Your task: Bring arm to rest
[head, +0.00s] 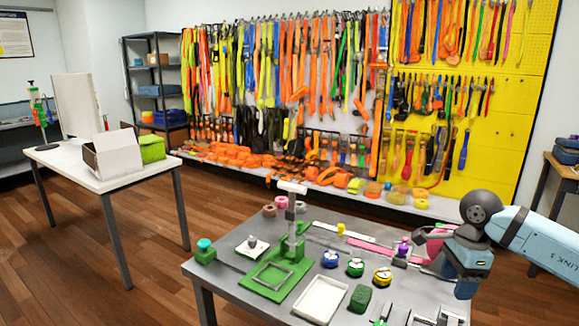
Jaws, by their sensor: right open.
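My right arm (540,240) comes in from the right edge, light blue with a dark round joint. My right gripper (437,246) is over the right side of the grey worktable (235,277). It is open, and I see nothing held in it. It partly covers the things behind it on the table, including a pink piece. My left arm and left gripper do not show.
The worktable holds a green press (279,270), a white tray (320,299), a green block (360,298) and several small round tins. A white table (110,176) with an open box stands at left. A strap-covered wall (290,75) is behind. Wooden floor between the tables is clear.

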